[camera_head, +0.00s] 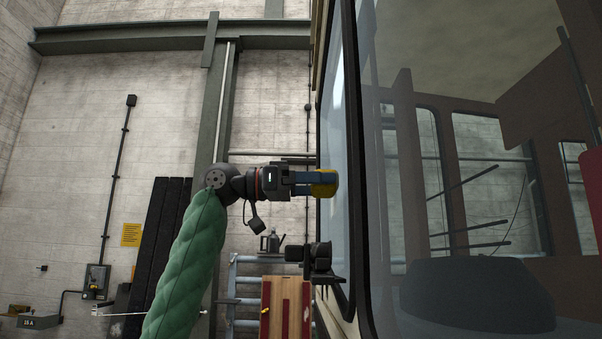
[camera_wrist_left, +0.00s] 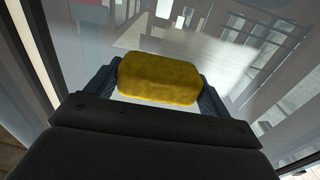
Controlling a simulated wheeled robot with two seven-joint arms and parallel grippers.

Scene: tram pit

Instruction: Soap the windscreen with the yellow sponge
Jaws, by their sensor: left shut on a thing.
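My left gripper (camera_head: 312,183) is shut on the yellow sponge (camera_head: 325,183), at the end of the green-sleeved left arm. The sponge also shows in the left wrist view (camera_wrist_left: 160,80), between the blue fingers (camera_wrist_left: 215,88). In the head view the sponge's right end is at the windscreen (camera_head: 341,120), by its near left side; I cannot tell whether it touches. The windscreen glass (camera_wrist_left: 245,35) fills the background in the left wrist view, with reflections in it. No soap shows clearly on the glass. My right gripper is in neither view.
The tram's dark window frame (camera_head: 358,190) runs upright beside the sponge. A black bracket (camera_head: 318,262) sticks out below the gripper. Behind are a blue rack (camera_head: 247,285) with a dark can (camera_head: 270,242), a red-and-wood panel (camera_head: 286,305) and a concrete wall.

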